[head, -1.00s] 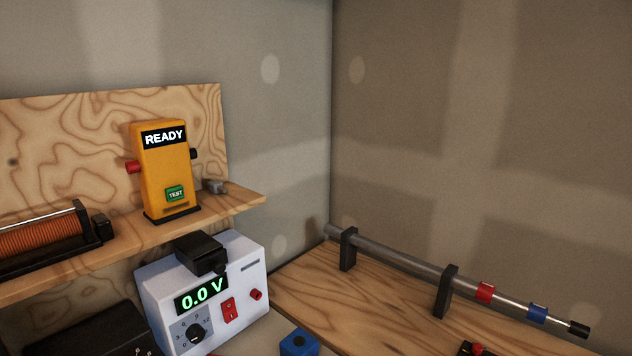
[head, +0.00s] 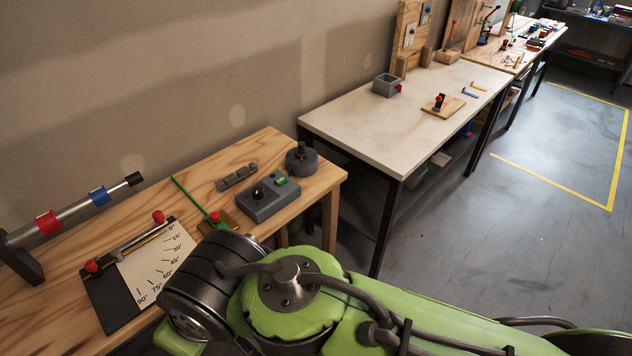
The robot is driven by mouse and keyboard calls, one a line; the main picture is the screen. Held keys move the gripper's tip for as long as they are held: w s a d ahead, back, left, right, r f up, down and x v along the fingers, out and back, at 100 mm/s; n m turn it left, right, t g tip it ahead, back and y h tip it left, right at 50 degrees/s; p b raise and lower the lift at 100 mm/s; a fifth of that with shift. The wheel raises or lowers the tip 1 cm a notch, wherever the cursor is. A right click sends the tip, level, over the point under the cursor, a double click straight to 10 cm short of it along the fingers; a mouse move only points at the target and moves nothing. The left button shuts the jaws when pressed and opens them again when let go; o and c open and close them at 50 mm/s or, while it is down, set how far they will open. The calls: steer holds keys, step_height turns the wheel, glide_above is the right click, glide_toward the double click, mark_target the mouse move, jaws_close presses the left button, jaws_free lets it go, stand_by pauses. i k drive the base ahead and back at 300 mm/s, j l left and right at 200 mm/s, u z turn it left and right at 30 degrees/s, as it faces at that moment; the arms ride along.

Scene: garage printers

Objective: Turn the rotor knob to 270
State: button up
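A dark grey box (head: 266,203) sits near the right end of the wooden bench. It has a black knob (head: 257,192) on top and a small green label or display (head: 281,181). Behind it, near the bench corner, stands a round dark grey unit (head: 302,160) with a black upright piece (head: 299,148) and a little red on it. The knob's setting is too small to read, and I cannot tell which of the two carries the rotor knob. My green arm crosses the foreground in front of the bench. My gripper is not visible.
An angle scale board (head: 155,262) with red-ended rod lies left of the box. A green rod (head: 194,196) and a grey stepped block (head: 237,177) lie nearby. A white-topped table (head: 400,135) stands beyond a gap. Open floor (head: 540,195) lies at right.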

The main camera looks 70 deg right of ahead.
mark_target(258, 192)
steer(key=k+l+z, duration=0.15)
steer(key=z, duration=1.55)
